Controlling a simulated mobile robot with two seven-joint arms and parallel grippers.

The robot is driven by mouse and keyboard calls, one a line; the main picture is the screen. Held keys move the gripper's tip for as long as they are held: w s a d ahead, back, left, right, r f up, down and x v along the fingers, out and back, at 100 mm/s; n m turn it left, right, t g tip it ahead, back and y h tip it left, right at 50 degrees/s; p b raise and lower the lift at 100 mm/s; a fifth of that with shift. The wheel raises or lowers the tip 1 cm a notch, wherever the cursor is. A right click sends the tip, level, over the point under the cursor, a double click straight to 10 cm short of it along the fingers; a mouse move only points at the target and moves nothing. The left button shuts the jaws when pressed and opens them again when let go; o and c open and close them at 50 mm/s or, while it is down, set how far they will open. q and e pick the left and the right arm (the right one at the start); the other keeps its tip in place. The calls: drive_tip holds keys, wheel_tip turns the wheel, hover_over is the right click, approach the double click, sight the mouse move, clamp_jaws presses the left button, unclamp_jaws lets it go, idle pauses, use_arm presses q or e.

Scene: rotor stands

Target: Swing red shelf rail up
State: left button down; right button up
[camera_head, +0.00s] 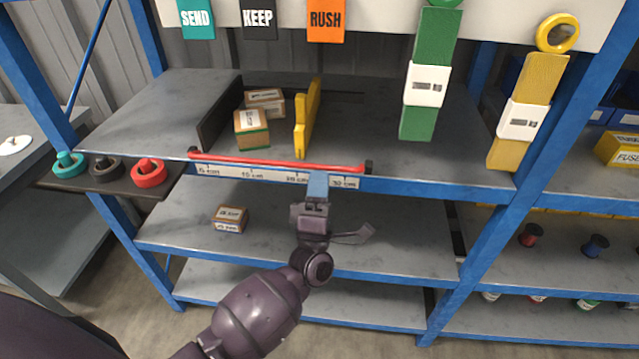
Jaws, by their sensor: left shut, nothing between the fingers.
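The red shelf rail (275,163) lies low along the front edge of the upper shelf, above a white centimetre scale. A dark block sits at its right end (368,167), and its left end is by the shelf's left front part. My left gripper (318,187) is shut and empty, just below the right half of the rail, in front of the scale. Its tips point up; I cannot tell whether they touch the rail. My right gripper is not in view.
Small cartons (252,130), a dark divider (219,112) and a yellow divider (307,118) stand behind the rail. Green (430,75) and yellow (527,110) hanging tags are to the right. Three knobs sit on a dark side ledge (108,188). A carton (230,219) is on the shelf below.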

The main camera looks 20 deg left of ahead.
sight(319, 168)
use_arm(q)
drive_tip(key=r+g+p, duration=0.1)
drive_tip(key=p, duration=0.1)
drive_tip(key=r+g+h+p, duration=0.1)
drive_tip(key=g+p, duration=0.1)
drive_tip(key=p, duration=0.1)
drive_tip(key=r+g+p, duration=0.1)
drive_tip(key=p, duration=0.2)
drive_tip(key=shift+w+a+r, duration=0.15)
drive_tip(key=shift+w, duration=0.1)
drive_tip(key=g+p, duration=0.1)
drive_tip(key=p, duration=0.1)
drive_tip(key=w+g+p, duration=0.1)
drive_tip(key=p, duration=0.1)
drive_tip(key=shift+a+r+h, duration=0.15)
drive_tip(key=shift+r+h, duration=0.2)
drive_tip(key=shift+h, duration=0.05)
drive_tip(key=shift+w+a+r+p, duration=0.1)
drive_tip(key=shift+w+r+p, duration=0.1)
drive_tip(key=shift+w+p, duration=0.1)
drive_tip(key=shift+w+r, duration=0.1)
drive_tip(key=shift+w+a+r, duration=0.15)
drive_tip(key=shift+w+r, duration=0.25)
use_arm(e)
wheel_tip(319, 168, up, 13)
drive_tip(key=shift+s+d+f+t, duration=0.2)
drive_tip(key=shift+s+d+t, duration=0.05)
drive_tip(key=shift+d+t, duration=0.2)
